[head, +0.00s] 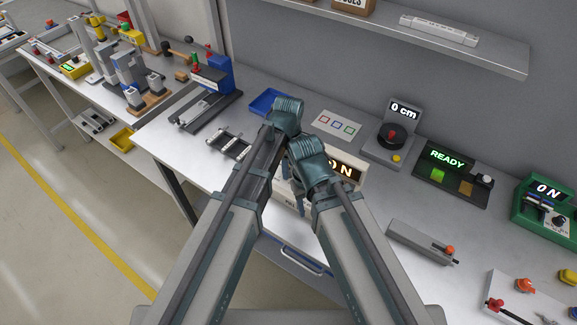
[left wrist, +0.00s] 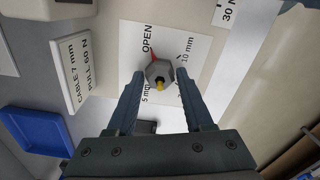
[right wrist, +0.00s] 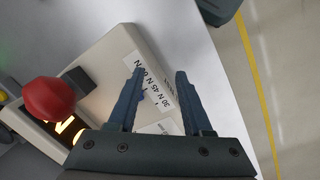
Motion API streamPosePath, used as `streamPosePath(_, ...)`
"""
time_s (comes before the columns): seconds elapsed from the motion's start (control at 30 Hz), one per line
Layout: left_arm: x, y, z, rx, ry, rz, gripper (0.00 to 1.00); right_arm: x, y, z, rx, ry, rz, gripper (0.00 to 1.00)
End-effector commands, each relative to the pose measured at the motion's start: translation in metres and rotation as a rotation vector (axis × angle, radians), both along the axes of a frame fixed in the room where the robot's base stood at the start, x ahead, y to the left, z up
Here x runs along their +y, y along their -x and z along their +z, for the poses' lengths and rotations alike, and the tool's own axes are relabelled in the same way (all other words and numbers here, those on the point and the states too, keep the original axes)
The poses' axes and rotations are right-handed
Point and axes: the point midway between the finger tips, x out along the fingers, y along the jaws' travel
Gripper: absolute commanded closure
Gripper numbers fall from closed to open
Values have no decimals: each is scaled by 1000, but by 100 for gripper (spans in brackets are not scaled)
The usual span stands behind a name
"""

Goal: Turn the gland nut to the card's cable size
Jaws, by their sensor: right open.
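The gland nut (left wrist: 158,71) is a grey hexagon with a yellow centre, seen in the left wrist view on a white dial plate (left wrist: 190,44) marked OPEN, 5 mm and 10 mm. Its red pointer (left wrist: 151,57) points toward OPEN. The card (left wrist: 76,72) reads CABLE 7 mm, PULL 60 N. My left gripper (left wrist: 157,76) is open, one finger on each side of the nut with visible gaps; it also shows in the head view (head: 287,115). My right gripper (right wrist: 158,75) is open and empty above a pale box (right wrist: 112,60) labelled 30 N, 45 N, 60 N. My arms hide the nut in the head view.
A red knob (right wrist: 50,100) stands beside my right gripper. A blue tray (left wrist: 35,131) lies near the card. On the bench are a 0 cm dial unit (head: 390,140), a READY panel (head: 453,175) and a green 0 N unit (head: 540,205). My two grippers are close together.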

Motion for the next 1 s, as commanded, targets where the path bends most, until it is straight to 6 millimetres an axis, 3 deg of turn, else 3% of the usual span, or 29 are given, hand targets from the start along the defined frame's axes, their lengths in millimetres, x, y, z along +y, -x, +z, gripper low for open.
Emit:
streamPosePath(0.03,0,0,0,0,0,0,59,0,0,0,0,0,0,50)
streamPosePath(0.27,0,0,0,0,0,0,100,0,0,0,0,0,0,50)
streamPosePath(0.67,0,0,0,0,0,-68,100,0,0,0,0,0,0,50)
streamPosePath(1.0,0,0,0,0,0,-342,100,0,0,0,0,0,0,50)
